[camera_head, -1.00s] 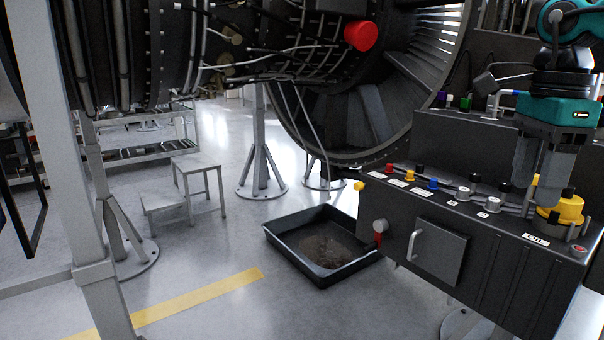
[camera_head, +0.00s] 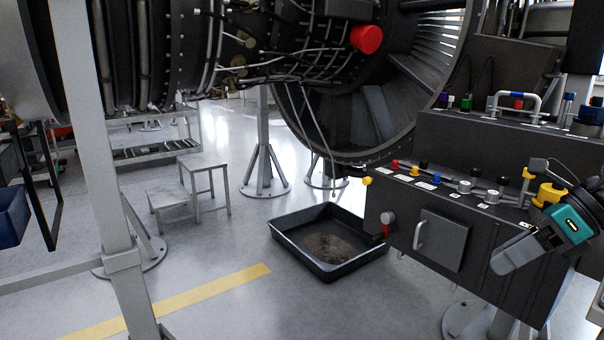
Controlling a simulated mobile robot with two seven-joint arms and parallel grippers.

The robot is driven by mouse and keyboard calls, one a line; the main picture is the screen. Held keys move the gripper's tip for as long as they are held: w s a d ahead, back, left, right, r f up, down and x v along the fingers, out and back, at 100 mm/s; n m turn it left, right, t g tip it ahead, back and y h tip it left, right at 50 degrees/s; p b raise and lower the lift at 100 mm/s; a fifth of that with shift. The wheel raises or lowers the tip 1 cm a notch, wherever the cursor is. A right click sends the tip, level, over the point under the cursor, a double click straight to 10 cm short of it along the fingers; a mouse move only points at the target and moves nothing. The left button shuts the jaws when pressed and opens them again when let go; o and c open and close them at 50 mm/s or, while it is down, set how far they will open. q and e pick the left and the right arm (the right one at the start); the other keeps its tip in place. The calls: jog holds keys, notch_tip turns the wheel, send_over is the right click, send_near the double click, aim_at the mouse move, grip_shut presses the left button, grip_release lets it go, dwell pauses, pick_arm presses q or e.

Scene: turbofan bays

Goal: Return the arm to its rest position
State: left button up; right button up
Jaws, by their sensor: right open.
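My right gripper (camera_head: 503,262) has a teal body and grey fingers. It hangs at the right edge in front of the dark console (camera_head: 490,240), tilted with its fingers pointing down and left. It is open, and I see nothing held in it. A large yellow cap (camera_head: 549,193) on the console top stands just above and behind the gripper. The rest of my right arm runs out of the picture to the right. My left gripper is not in view.
The console carries several coloured caps and a handled door (camera_head: 441,240). A black drip tray (camera_head: 291,255) lies on the floor left of it. A grey post (camera_head: 98,160) and a step stool (camera_head: 206,168) stand further left. The floor between is clear.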

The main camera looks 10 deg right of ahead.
jog(key=s+a+f+m+t+h+p, duration=0.1)
jog(key=s+a+f+m+t, duration=0.1)
jog(key=f+m+t, duration=0.7)
jog(key=s+a+f+m+t+h, duration=0.1)
jog(key=s+a+f+m+t, duration=0.1)
jog(key=f+m, duration=1.2)
jog(key=s+a+f+m+g+h, duration=0.1)
jog(key=s+a+f+m, duration=0.2)
jog(key=a+m, duration=0.2)
jog(key=s+a+f+m+g+h, duration=0.1)
jog(key=s+a+f+m, duration=0.1)
jog(key=a+m, duration=0.3)
jog(key=s+a+f+m+g+h+p, duration=0.1)
jog(key=s+a+f+m+h, duration=0.1)
jog(key=a+m, duration=0.4)
notch_tip(320, 180, down, 2)
jog(key=shift+s+f+m+g, duration=0.1)
jog(key=shift+s+m+g, duration=0.2)
jog(key=shift+s+m, duration=0.55)
